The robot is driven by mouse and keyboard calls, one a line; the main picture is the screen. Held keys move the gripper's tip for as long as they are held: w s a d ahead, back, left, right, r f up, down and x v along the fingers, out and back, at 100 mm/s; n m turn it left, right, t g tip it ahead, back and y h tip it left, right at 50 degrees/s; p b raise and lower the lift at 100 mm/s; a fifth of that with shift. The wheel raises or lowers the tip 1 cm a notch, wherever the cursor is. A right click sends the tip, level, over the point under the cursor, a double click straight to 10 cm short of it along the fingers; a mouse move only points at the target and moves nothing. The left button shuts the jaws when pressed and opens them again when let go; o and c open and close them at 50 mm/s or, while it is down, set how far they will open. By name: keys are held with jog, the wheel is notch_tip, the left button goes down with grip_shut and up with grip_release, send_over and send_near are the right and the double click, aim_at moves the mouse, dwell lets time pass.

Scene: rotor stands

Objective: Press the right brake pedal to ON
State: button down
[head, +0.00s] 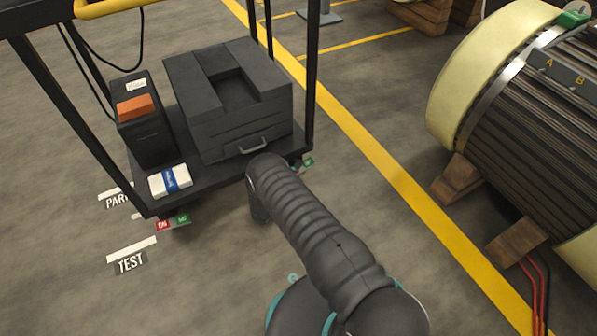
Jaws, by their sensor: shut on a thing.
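The cart (213,178) is a dark trolley with a low shelf and upright posts. At its front right corner a small green label of the right brake pedal (308,162) shows. The rest of that pedal is largely hidden behind my arm, so its position cannot be read. At the front left corner the left brake pedal's red ON label and green label (172,223) both show. My arm reaches up from the bottom and bends down near the cart's front right edge. My gripper is hidden; its jaws and any contact with the pedal cannot be seen.
On the cart shelf are a large dark case (228,95), a black box with an orange block (140,118), and a white packet (170,181). A yellow floor line (375,150) runs to the right. A large rotor (520,105) rests on wooden chocks (517,240) beyond it.

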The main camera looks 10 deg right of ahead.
jog(key=c, duration=1.2)
grip_release()
jog(key=shift+a, duration=0.1)
jog(key=r+v, duration=0.1)
jog(key=v, duration=1)
jog(key=r+v, duration=0.1)
jog(key=v, duration=0.4)
jog(key=shift+s+a+r, duration=0.25)
jog(key=shift+s+a, duration=0.2)
